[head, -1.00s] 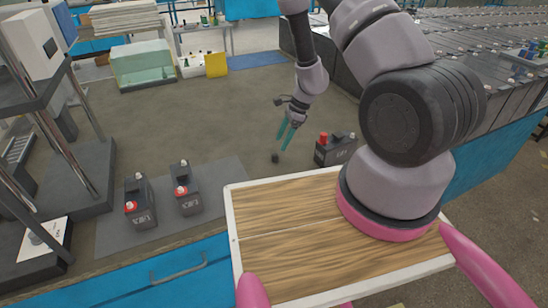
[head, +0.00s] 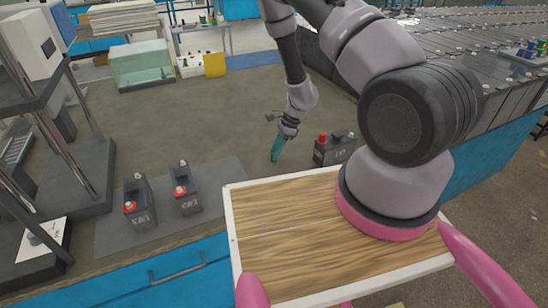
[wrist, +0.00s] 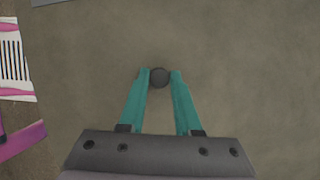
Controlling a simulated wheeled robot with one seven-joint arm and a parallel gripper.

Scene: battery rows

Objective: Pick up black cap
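The black cap (wrist: 160,77) is a small dark round piece on the grey-brown surface. In the wrist view it sits between the two teal fingertips of my gripper (wrist: 160,75), with a finger against each side. My gripper (head: 276,158) reaches down to the surface in the head view, its fingers close together, and they hide the cap there. The gripper looks shut on the cap. The cap appears to be still at surface level.
A dark battery with a red cap (head: 333,150) stands close to the right of my gripper. Two more batteries (head: 138,205) (head: 185,190) stand on a grey mat (head: 220,172) at the left. A wooden-topped tray (head: 285,235) is in front. The surface behind the gripper is clear.

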